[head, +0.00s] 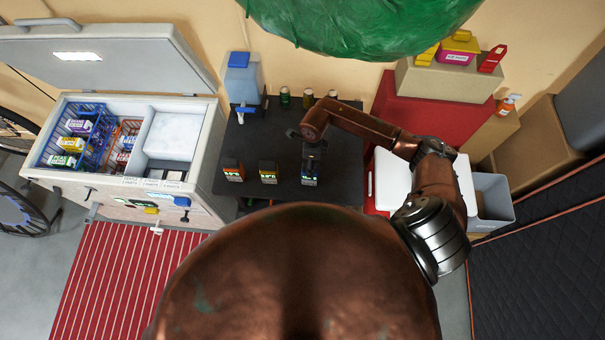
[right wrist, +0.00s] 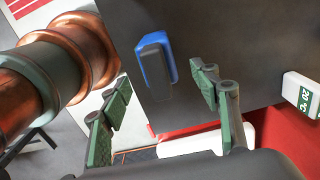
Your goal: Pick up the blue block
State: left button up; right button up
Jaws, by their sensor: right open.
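The blue block (head: 310,180) stands near the front edge of the dark table (head: 340,187), at the right end of a short row. In the right wrist view the blue block (right wrist: 155,62) shows a dark grey face with a blue side, just beyond the fingertips. My right gripper (head: 312,152) hangs over it and partly hides it in the head view. In the wrist view its green-padded fingers (right wrist: 163,88) are spread apart with nothing held between them. My left gripper is not in view.
An orange-marked block (head: 233,169) and a yellow-marked block (head: 268,171) stand to the left. Several small cans (head: 308,97) and a blue-lidded container (head: 242,82) stand behind. An open cooler (head: 210,150) is left of the table. A white lid (head: 392,185) lies at right.

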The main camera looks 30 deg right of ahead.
notch_tip(320, 180, down, 2)
jog(key=shift+s, duration=0.1)
jog(key=shift+f+p, duration=0.3)
jog(key=shift+f, duration=0.1)
jog(key=f, duration=0.1)
jog(key=f+p, duration=0.1)
jog(key=f, duration=0.2)
jog(key=shift+a+f, duration=0.15)
jog(key=shift+a, duration=0.15)
jog(key=shift+d+f, duration=0.1)
jog(key=shift+f, duration=0.2)
jog(key=shift+c, duration=0.4)
jog(key=c, duration=1.4)
grip_shut()
jog(key=shift+r, duration=0.15)
